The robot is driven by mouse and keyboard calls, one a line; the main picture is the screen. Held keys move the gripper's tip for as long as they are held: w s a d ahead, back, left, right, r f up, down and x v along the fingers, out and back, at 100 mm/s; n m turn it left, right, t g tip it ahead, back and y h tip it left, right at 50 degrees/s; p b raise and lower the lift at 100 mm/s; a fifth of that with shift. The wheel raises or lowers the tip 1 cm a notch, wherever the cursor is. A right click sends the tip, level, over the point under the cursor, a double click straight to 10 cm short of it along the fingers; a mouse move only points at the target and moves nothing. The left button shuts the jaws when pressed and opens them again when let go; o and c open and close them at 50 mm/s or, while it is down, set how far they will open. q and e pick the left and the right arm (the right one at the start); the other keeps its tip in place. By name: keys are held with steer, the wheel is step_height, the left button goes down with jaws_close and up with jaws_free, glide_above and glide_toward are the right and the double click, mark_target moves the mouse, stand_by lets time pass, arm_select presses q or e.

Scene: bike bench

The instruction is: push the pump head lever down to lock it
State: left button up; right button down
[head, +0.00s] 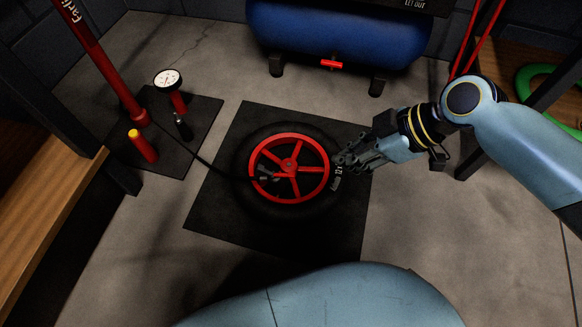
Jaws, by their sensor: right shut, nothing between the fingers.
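A wheel with a red rim and a black tyre (290,205) lies flat on a black mat (215,215). The small dark pump head (266,178) sits at the left inner side of the rim, with a black hose running to it from the left. Its lever is too small and dark for me to tell its position. My right gripper (340,162) is shut and empty at the right edge of the tyre, across the wheel from the pump head. My left gripper is not in view.
A red floor pump (112,80) with a round gauge (168,79) stands on another mat at the left. A blue compressor tank (335,32) is at the back. Wooden benches flank both sides. The floor right of the wheel mat is clear.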

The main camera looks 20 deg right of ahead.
steer(key=shift+v, duration=1.2)
steer(key=shift+s, duration=0.1)
